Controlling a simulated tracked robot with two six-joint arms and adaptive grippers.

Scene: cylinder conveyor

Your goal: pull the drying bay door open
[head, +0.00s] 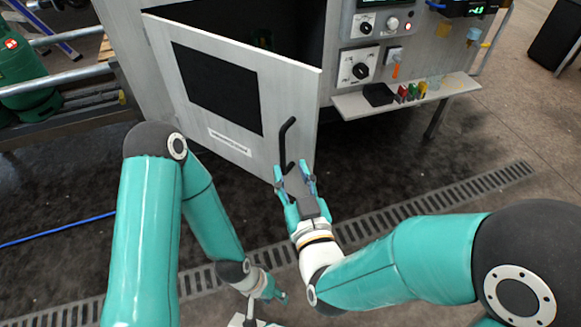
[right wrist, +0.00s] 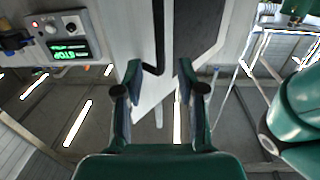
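The drying bay door (head: 232,135) is a pale grey panel with a dark window. It stands partly open, its right edge swung out from the dark bay interior. A black bent handle (head: 286,138) sits near its right edge; in the right wrist view the handle (right wrist: 158,45) reaches down between my fingers. My right gripper (head: 294,178) is at the handle's lower end. In the right wrist view, its fingers (right wrist: 159,80) are apart, with visible space around the handle. My left gripper (head: 272,291) hangs low, away from the door; its finger opening is too small to judge.
A control panel (head: 371,49) with knobs is right of the door. Below it a shelf (head: 350,104) with small coloured items juts out. A floor grate (head: 390,222) crosses in front. Green gas cylinders (head: 22,72) stand at the left.

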